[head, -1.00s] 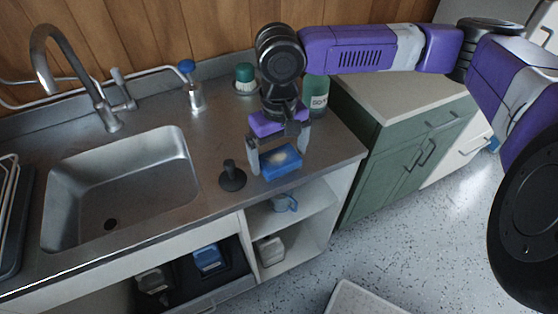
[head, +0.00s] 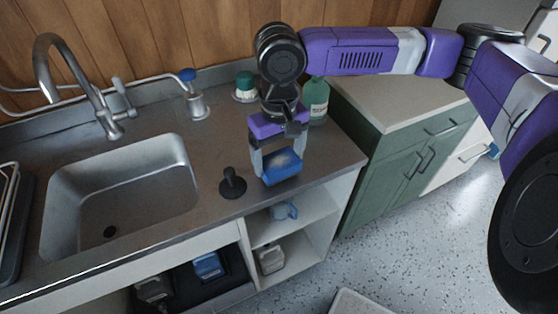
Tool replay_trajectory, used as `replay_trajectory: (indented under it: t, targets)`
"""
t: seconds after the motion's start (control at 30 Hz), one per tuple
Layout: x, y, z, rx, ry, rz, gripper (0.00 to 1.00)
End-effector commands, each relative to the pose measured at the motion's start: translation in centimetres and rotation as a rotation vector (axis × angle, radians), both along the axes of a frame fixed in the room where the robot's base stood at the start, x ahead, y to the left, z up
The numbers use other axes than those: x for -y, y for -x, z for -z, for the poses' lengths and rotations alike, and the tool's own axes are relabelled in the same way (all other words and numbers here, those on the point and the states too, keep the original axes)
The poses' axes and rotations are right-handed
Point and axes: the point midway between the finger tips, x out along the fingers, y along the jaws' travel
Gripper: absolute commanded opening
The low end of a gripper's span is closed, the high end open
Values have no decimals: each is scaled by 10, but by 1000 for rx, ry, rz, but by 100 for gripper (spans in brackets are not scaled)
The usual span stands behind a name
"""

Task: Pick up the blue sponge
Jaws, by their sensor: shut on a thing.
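The blue sponge (head: 283,171) has a pale patch on top and is near the front right edge of the steel counter (head: 320,155). My gripper (head: 278,160) reaches down from above and is shut on the sponge, with one finger at its left end and the other at its right rear. The sponge looks slightly tilted. Whether its underside touches the counter or is just clear of it I cannot tell.
A black plunger-shaped stopper (head: 232,184) stands close left of the sponge. Behind my gripper are a green bottle (head: 317,98) and a green-topped brush (head: 245,86). A soap dispenser (head: 195,103) and the sink (head: 120,200) are to the left. Below is an open shelf (head: 310,212).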

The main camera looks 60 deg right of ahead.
Motion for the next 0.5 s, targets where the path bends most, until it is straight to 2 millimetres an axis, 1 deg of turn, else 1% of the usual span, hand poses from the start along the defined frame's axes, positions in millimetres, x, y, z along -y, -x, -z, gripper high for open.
replay_trajectory:
  t: [0.17, 0.4, 0.5]
  targets:
    - [0, -1, -36, 3, 2, -1, 44]
    - [0, -1, -104, 4, 3, -2, 44]
    - [0, -1, -129, 4, 3, -1, 44]
